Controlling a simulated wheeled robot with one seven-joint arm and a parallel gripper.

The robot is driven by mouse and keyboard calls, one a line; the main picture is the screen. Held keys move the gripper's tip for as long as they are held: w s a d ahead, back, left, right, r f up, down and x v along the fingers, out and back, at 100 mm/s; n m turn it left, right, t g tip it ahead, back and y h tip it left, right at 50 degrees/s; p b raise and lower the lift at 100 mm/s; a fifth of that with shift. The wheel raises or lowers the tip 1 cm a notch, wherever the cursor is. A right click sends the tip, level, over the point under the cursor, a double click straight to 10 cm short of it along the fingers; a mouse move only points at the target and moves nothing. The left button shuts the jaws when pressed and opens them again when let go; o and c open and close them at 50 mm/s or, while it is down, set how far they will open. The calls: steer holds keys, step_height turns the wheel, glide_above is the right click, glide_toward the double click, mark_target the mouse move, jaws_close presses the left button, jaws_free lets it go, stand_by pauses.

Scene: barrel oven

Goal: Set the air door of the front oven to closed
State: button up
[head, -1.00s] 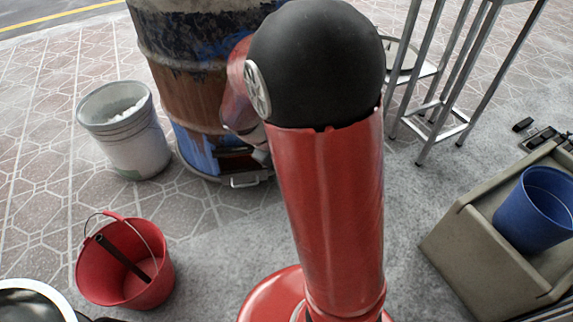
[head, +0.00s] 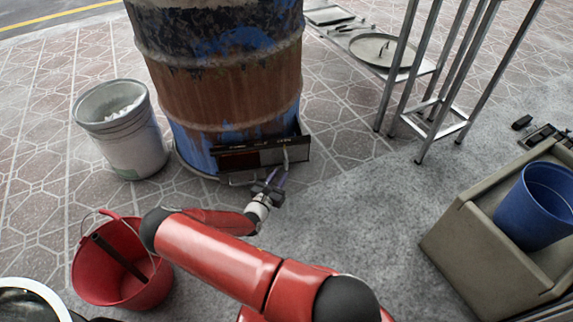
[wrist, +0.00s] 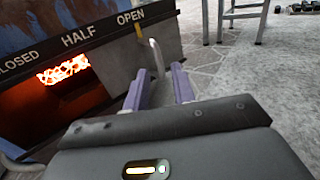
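The front oven is a rusty, blue-painted barrel (head: 220,80) with an air-door box at its base. In the wrist view the box's rail reads CLOSED, HALF and OPEN (wrist: 131,15). The grey sliding door (wrist: 118,62) stands at the right, with a yellow mark by OPEN. Glowing coals (wrist: 63,69) show through the uncovered opening at the left. The door's upright metal handle (wrist: 156,57) also shows in the head view (head: 286,157). My gripper (wrist: 157,76) is open, its purple fingers apart, with the handle in line between them. I cannot tell whether the handle is within the fingertips.
A white bucket (head: 122,140) stands left of the barrel, and a red bucket (head: 125,278) is in front, left of my arm. A metal frame stand (head: 443,122) is at the back right. A blue bucket (head: 538,205) is in a tan bin (head: 450,255).

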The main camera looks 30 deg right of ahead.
mark_target(286, 165)
steer(key=shift+n, duration=0.4)
steer(key=x, duration=0.7)
steer(key=shift+w+d+f+b, duration=0.2)
steer(key=shift+w+f+b, duration=0.1)
steer(key=shift+w+f, duration=0.15)
steer(key=shift+c, duration=0.5)
jaws_close()
